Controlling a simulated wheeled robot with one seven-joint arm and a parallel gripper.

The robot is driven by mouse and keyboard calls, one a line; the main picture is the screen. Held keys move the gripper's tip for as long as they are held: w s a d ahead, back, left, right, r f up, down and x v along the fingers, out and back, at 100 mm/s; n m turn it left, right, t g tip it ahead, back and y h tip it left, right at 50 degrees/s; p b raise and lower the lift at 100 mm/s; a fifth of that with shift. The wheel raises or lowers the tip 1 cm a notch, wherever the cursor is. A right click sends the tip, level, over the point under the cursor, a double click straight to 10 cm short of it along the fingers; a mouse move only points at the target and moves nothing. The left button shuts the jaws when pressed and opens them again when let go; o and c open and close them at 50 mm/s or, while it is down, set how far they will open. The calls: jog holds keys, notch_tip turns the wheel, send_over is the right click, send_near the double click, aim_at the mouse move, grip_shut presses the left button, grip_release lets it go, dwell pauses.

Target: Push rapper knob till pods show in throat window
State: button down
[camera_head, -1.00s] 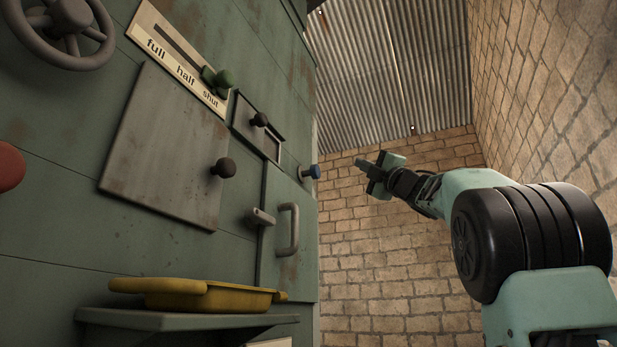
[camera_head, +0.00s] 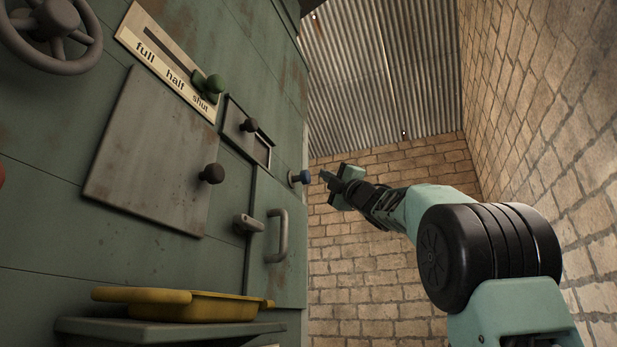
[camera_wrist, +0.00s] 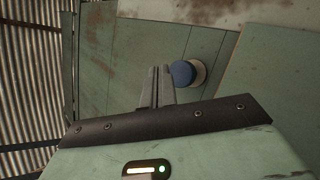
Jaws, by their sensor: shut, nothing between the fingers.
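The blue knob (camera_head: 299,177), which I take as the rapper knob, sticks out on a pale stem near the right edge of the green machine. My gripper (camera_head: 324,176) is shut and empty, its fingertips just right of the blue knob and pointing toward the machine. In the wrist view the blue knob (camera_wrist: 183,73) is just right of the shut fingers (camera_wrist: 157,72); I cannot tell whether they touch. A small framed opening (camera_head: 262,151) with a dark-knobbed cover (camera_head: 248,125) may be the throat window. No pods can be made out in it.
Left of the blue knob are a grey plate with a black knob (camera_head: 211,173), a door handle (camera_head: 278,236) and a green slider (camera_head: 208,84) near "shut". A yellow tray (camera_head: 190,307) sits on a shelf (camera_head: 160,330) below. A brick wall (camera_head: 370,275) stands behind.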

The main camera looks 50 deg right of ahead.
aim_at(308, 177)
jog(key=shift+w+a, duration=0.25)
jog(key=shift+w, duration=0.45)
jog(key=shift+w+a, duration=0.1)
dwell(1.5)
jog(key=shift+w+a, duration=0.1)
jog(key=shift+w, duration=0.15)
jog(key=shift+w+a, duration=0.25)
jog(key=shift+w, duration=0.35)
jog(key=shift+w+a, duration=0.25)
jog(key=shift+w, duration=0.35)
dwell(1.5)
jog(key=shift+s, duration=0.1)
jog(key=shift+s+d+b, duration=0.2)
jog(key=shift+s+d, duration=0.1)
jog(key=shift+s, duration=0.4)
jog(key=shift+s+d+b, duration=0.2)
jog(key=shift+s+d, duration=0.1)
jog(key=shift+s, duration=0.4)
jog(key=shift+s+d, duration=0.35)
jog(key=shift+s, duration=0.45)
jog(key=shift+s+d, duration=0.3)
jog(key=shift+s, duration=0.45)
jog(key=shift+s+d, duration=0.35)
jog(key=shift+s, duration=0.45)
